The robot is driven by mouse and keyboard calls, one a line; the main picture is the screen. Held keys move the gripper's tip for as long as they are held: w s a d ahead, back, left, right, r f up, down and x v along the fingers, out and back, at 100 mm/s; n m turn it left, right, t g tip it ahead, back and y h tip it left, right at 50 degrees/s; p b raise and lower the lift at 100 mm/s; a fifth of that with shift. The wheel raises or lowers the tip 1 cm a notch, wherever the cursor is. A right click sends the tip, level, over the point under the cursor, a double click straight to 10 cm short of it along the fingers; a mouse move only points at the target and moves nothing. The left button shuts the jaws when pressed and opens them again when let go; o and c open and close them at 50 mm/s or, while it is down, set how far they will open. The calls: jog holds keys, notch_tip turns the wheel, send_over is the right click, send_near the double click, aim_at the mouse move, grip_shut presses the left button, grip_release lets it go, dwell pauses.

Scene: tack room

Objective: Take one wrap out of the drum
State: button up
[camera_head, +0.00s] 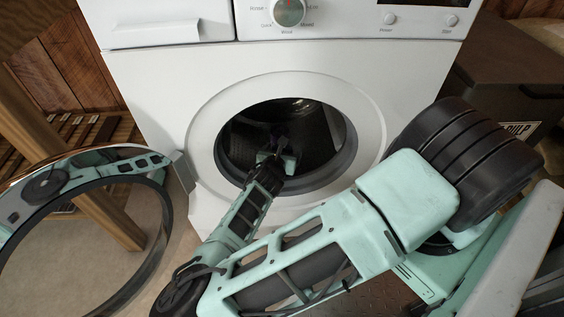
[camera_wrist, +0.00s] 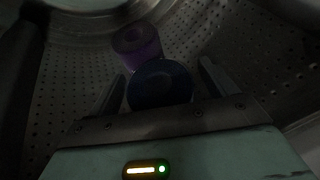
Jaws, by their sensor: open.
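The drum (camera_wrist: 75,75) of the white washing machine is dark perforated metal, and its opening shows in the head view (camera_head: 325,125). Two rolled wraps lie inside it in the wrist view: a purple one (camera_wrist: 137,42) and a dark blue one (camera_wrist: 160,86). The blue roll is nearer, with the purple one touching or just behind it. My gripper (camera_wrist: 160,88) is inside the drum, its fingers open on either side of the blue wrap. I cannot tell whether they touch it. In the head view the wraps are mostly hidden in shadow behind my gripper (camera_head: 278,150).
The round washer door (camera_head: 155,240) stands open at the left, beside a wooden post (camera_head: 75,180). The washer's white front (camera_head: 410,75) and the dark door seal (camera_head: 335,175) surround my arm closely. A dark bin (camera_head: 505,85) stands at the right.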

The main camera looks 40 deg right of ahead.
jog(key=c, duration=1.1)
